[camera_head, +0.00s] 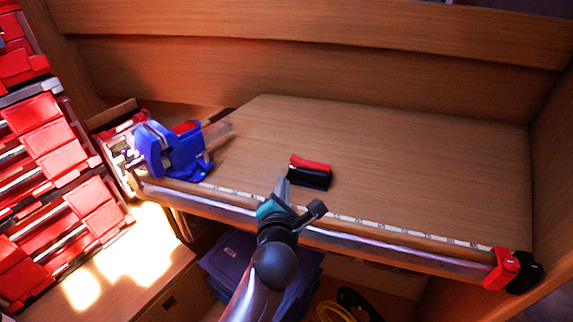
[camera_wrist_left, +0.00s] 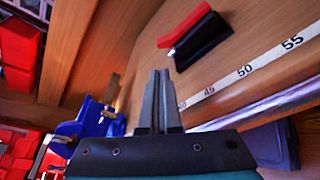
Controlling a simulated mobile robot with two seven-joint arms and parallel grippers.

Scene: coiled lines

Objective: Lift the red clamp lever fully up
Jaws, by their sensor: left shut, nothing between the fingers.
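The red lever (camera_head: 313,164) lies low along the top of a black clamp body (camera_head: 309,179) on the wooden bench. In the left wrist view the red lever (camera_wrist_left: 184,24) and the black body (camera_wrist_left: 201,42) are at the top, beyond my fingertips. My left gripper (camera_head: 283,182) is shut and empty, just left of the clamp near the bench's front edge. In the left wrist view its two fingers (camera_wrist_left: 158,75) are together and appear apart from the clamp. My right gripper is not in view.
A measuring strip (camera_head: 370,223) runs along the bench's front edge. A blue vise (camera_head: 172,150) stands at the left, and a red and black end piece (camera_head: 502,268) sits at the right corner. Red bins (camera_head: 45,140) fill the far left. The bench top behind the clamp is clear.

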